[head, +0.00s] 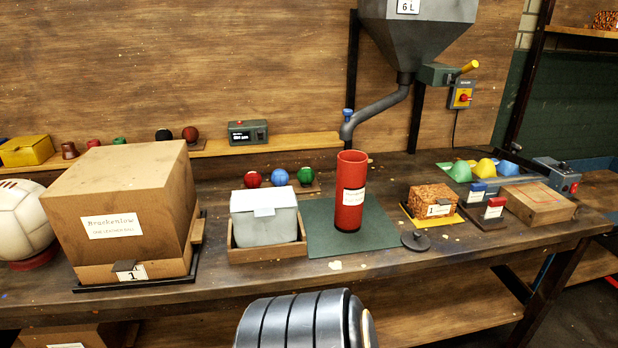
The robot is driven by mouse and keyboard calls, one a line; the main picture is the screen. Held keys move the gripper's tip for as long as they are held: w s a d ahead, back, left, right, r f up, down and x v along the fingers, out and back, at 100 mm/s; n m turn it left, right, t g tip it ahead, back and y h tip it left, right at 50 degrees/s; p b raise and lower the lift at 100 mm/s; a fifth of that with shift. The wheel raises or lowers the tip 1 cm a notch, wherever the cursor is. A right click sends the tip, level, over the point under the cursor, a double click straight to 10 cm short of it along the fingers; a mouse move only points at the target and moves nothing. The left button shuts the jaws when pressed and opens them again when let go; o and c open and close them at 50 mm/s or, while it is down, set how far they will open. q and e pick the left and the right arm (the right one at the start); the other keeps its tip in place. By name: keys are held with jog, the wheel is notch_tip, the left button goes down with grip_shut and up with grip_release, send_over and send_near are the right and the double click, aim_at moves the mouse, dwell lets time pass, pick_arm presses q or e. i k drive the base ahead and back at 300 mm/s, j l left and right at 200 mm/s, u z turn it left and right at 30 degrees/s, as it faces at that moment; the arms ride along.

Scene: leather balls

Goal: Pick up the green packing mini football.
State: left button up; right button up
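A small green ball (306,175) sits at the right end of a row of three on a low holder behind the white lidded box. A blue ball (280,177) is beside it in the middle, and a red ball (253,179) is at the left end. Panel markings on the balls are too small to make out clearly. The red cylinder stands close to the right of the green ball. Neither of my grippers shows in the head view.
A large cardboard box (130,215) fills the left of the bench. A white lidded box (265,217) in a wooden tray stands in front of the balls. A red cylinder (350,207) stands on a green mat (385,232) under a hopper spout (375,110).

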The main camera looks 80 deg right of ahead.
aim_at(306, 175)
jog(key=z, duration=2.55)
